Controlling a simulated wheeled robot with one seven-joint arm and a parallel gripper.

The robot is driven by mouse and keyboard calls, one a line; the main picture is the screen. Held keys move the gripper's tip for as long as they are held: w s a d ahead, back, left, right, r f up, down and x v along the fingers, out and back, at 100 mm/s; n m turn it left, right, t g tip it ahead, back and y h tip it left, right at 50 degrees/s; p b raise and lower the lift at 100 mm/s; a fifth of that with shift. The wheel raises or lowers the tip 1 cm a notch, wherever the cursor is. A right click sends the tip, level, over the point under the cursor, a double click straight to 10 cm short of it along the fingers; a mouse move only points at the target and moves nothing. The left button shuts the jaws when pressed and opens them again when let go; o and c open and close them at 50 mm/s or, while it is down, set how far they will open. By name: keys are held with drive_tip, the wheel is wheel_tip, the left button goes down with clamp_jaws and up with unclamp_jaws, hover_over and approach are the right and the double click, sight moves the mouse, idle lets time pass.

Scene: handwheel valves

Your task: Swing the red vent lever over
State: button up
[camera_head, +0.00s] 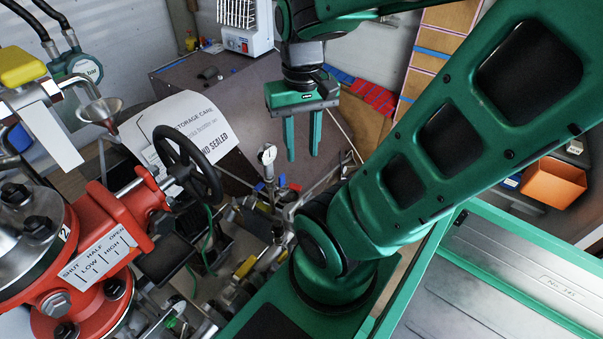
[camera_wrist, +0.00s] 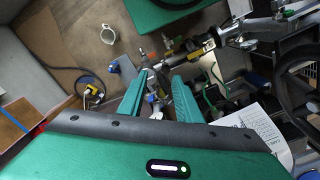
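My gripper (camera_head: 303,156) hangs fingers down in the head view, above the cluster of small pipes and fittings. Its two green fingers are apart with nothing between them. In the wrist view the open gripper (camera_wrist: 159,82) points at the same fittings. A small red part (camera_head: 296,187) sits among them, just below the fingertips in the head view; a small red part (camera_wrist: 142,53) also shows beyond the fingertips in the wrist view. I cannot tell for sure that either is the vent lever, or how it is turned. No contact shows.
A large red valve (camera_head: 100,250) with a scale plate and black handwheel (camera_head: 188,165) stands at left. A small dial gauge (camera_head: 267,155) rises beside the fittings. A paper sign (camera_head: 190,130) is behind the handwheel. A grey cabinet (camera_head: 190,80) stands behind.

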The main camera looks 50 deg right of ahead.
drive_tip(key=shift+o, duration=0.6)
drive_tip(key=shift+o, duration=0.3)
drive_tip(key=shift+s+d+r, duration=0.2)
drive_tip(key=shift+s, duration=0.3)
drive_tip(key=m+t+y, duration=0.2)
drive_tip(key=m+t, duration=0.5)
drive_tip(key=m, duration=1.9)
hover_over(296, 186)
drive_tip(key=s+d, duration=0.1)
drive_tip(key=s, duration=0.4)
wheel_tip(296, 186, down, 39)
drive_tip(key=shift+d+x, duration=0.2)
drive_tip(key=shift+x, duration=3.7)
drive_tip(key=shift+f, duration=0.2)
